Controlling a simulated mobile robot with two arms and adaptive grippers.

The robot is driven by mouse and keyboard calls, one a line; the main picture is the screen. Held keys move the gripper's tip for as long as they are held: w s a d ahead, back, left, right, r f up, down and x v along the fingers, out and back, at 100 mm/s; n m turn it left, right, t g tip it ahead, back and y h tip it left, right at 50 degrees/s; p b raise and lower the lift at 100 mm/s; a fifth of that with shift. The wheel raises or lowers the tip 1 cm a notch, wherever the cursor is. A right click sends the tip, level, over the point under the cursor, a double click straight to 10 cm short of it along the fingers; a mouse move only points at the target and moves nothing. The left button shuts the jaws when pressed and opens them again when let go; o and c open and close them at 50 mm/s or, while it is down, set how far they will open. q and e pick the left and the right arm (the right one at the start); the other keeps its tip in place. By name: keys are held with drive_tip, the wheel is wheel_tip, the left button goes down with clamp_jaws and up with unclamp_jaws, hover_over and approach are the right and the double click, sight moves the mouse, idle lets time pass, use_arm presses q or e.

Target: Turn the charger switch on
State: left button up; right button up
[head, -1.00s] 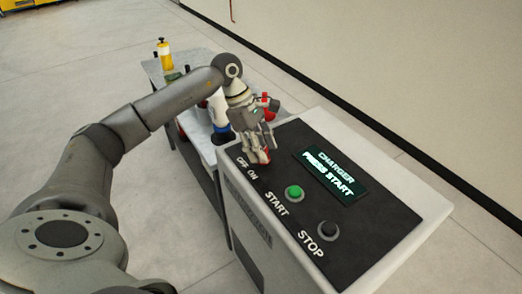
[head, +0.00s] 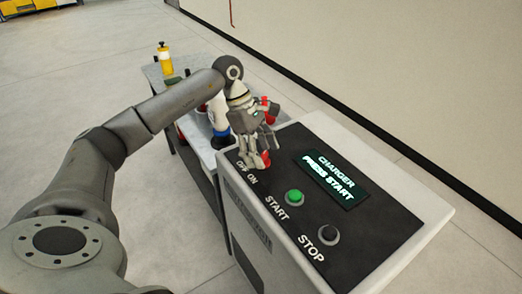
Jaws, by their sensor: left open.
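The charger (head: 395,225) is a light box with a dark sloping panel. The lit display (head: 331,179) reads "CHARGER PRESS START". My right gripper is not in view.
A green START button (head: 294,196) and a black STOP button (head: 328,234) are nearer on the panel. Behind the charger, a low table (head: 199,150) holds a yellow bottle (head: 165,60) and other items. A wall runs along the right, with open floor on the left.

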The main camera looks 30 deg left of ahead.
use_arm(q)
drive_tip(key=shift+a+r, duration=0.15)
drive_tip(key=shift+r, duration=0.15)
drive_tip(key=v, duration=1.1)
drive_tip(key=shift+r, duration=0.2)
drive_tip(key=shift+f, duration=0.1)
